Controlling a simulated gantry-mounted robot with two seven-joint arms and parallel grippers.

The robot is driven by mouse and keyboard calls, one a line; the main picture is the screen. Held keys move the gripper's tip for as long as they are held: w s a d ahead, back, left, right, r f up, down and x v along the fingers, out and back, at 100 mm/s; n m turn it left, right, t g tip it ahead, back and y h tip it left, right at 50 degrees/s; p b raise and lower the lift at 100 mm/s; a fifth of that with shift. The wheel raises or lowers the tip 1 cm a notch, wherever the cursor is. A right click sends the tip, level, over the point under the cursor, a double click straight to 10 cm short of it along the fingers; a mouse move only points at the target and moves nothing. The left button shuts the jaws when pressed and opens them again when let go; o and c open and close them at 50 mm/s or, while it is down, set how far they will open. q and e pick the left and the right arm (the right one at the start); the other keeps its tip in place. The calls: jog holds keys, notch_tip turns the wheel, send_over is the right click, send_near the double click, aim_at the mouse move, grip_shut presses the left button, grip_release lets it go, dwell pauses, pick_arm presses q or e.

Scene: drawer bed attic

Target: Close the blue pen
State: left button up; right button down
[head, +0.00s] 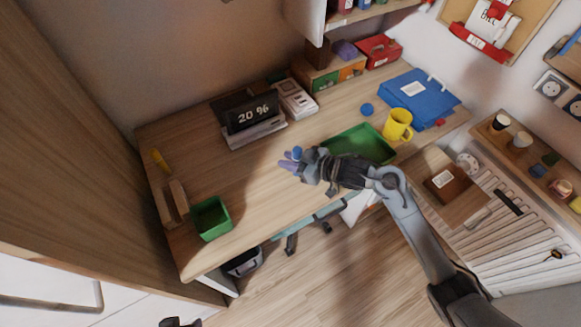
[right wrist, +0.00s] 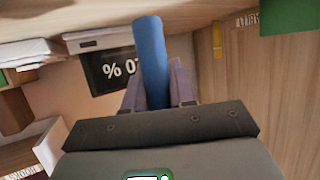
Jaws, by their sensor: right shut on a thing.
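My right gripper (head: 288,161) is above the desk, left of the green tray. Its purple fingers are shut on a blue cylinder, which looks like the blue pen (right wrist: 151,55) or a part of it. In the right wrist view the blue piece stands up between the two fingers (right wrist: 155,88), with its plain rounded end outward. In the head view only a small blue bit (head: 297,152) shows by the fingers. I cannot tell whether a cap is on it. The left gripper's fingers are not seen.
A green tray (head: 358,135), yellow mug (head: 398,124), blue ball (head: 367,109) and blue binder (head: 420,93) are at the right. A clock display (head: 250,112) stands at the back. A green bin (head: 211,218) is at the front left. The desk's middle is clear.

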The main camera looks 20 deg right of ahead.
notch_tip(320, 180, down, 4)
jog(key=shift+r+b, duration=0.15)
jog(key=shift+b, duration=0.75)
jog(key=shift+f, duration=0.2)
jog(key=shift+f, duration=0.1)
jog(key=c, duration=0.9)
grip_release()
jog(key=shift+c, duration=0.2)
jog(key=shift+s+r, duration=0.1)
jog(key=shift+r, duration=0.2)
jog(key=p+v, duration=0.3)
jog(key=v, duration=0.9)
jog(key=shift+p, duration=0.35)
